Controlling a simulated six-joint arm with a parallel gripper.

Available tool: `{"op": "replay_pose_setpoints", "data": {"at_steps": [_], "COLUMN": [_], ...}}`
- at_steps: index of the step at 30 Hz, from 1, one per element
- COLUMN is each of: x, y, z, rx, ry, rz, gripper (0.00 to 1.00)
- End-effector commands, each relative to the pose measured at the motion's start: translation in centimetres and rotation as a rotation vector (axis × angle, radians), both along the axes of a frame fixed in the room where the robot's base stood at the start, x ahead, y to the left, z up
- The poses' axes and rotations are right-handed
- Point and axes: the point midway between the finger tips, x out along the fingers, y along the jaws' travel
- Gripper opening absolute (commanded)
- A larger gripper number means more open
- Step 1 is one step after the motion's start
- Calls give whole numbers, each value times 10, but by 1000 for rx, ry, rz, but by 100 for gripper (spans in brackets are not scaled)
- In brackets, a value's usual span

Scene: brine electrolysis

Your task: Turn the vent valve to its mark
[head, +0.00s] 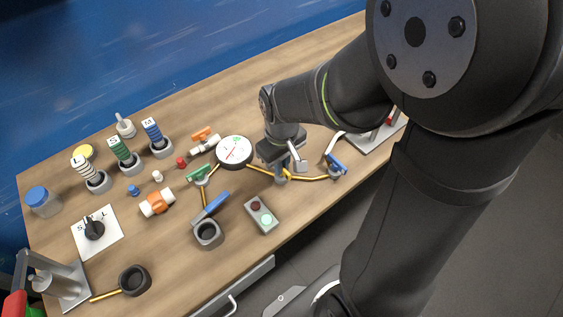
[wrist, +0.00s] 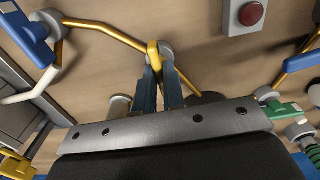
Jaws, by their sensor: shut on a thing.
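A pipe valve with a yellow handle (wrist: 153,54) sits in the middle of the yellow pipe in the wrist view. Its grey body (head: 281,178) shows just below my gripper in the head view. My gripper (wrist: 160,75) points down at this valve, its two blue fingers close together and shut on the yellow handle. In the head view, the gripper (head: 281,170) hides most of the handle. No label or mark is readable at this valve, so I cannot tell its name or how far it is turned.
A blue-lever valve (head: 336,163) stands to the right and a green-lever valve (head: 200,173) to the left on the same pipework. A round white gauge (head: 235,150) is close by at left. A two-button box (head: 261,215) lies in front. Several small parts crowd the left.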

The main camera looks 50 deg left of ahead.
Motion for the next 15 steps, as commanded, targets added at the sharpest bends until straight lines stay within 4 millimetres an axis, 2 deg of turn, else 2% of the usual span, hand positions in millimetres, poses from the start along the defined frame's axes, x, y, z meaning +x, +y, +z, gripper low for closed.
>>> {"op": "replay_pose_setpoints", "data": {"at_steps": [2, 3, 6, 15], "x": [0, 0, 0, 0], "y": [0, 0, 0, 0], "z": [0, 0, 0, 1], "rx": [1, 1, 1, 1], "ry": [-1, -1, -1, -1], "rz": [1, 1, 1, 0], "gripper": [0, 13, 31, 31]}}
